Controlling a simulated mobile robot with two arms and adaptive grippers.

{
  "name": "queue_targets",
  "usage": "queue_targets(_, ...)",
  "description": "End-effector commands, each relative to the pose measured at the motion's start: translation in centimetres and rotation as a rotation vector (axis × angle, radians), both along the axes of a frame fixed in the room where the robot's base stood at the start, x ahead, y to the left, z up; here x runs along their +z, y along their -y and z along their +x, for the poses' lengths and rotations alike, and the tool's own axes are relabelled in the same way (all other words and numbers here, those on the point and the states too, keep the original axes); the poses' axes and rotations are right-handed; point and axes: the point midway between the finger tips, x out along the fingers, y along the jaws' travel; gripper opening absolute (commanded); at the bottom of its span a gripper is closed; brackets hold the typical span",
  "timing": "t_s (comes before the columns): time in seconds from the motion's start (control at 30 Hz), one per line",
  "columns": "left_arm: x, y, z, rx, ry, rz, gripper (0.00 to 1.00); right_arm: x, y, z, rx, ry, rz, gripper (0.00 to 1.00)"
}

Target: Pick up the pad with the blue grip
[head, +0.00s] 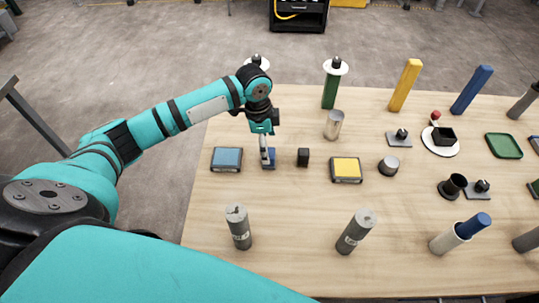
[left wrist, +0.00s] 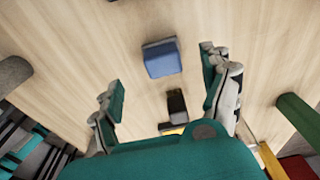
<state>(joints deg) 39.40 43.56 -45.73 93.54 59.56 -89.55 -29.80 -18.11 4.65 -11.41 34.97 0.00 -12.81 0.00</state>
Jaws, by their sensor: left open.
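In the left wrist view the blue block (left wrist: 162,58) sits ahead, roughly between the two fingers, with a darker side face. In the left wrist view the fingers of the left gripper (left wrist: 163,72) are spread apart. My right gripper is not in view.
A small black block (head: 303,157) stands just right of the gripper. A blue-topped flat box (head: 227,159) lies to its left, and a yellow-topped one (head: 346,170) farther right. Grey cylinders (head: 239,228) stand near the front. A metal cup (head: 333,124) stands behind.

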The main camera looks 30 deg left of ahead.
Motion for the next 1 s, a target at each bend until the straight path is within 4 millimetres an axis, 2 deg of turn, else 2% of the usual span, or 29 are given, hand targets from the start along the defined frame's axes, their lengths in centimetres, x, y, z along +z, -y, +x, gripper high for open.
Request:
queue_targets(0.2,-1.6,0.2,0.1,-0.001,0.001,-0.001,0.81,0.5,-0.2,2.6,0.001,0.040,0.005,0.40)
queue_targets(0.3,-2.5,0.3,0.2,0.001,-0.002,0.000,0.81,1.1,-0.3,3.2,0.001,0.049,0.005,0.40)
queue_targets(0.43,-4.5,0.5,0.5,0.001,-0.003,0.000,0.81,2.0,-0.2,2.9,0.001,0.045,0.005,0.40)
queue_targets(0.6,-6.4,0.6,0.6,0.000,-0.001,0.000,0.81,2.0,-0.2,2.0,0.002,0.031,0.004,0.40)
queue_targets(0.87,-6.7,0.6,0.7,-0.001,0.001,0.000,0.81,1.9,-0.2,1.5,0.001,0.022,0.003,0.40)
queue_targets(1.0,-6.7,0.6,0.7,-0.001,0.001,0.000,0.62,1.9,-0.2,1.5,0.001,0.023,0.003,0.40)
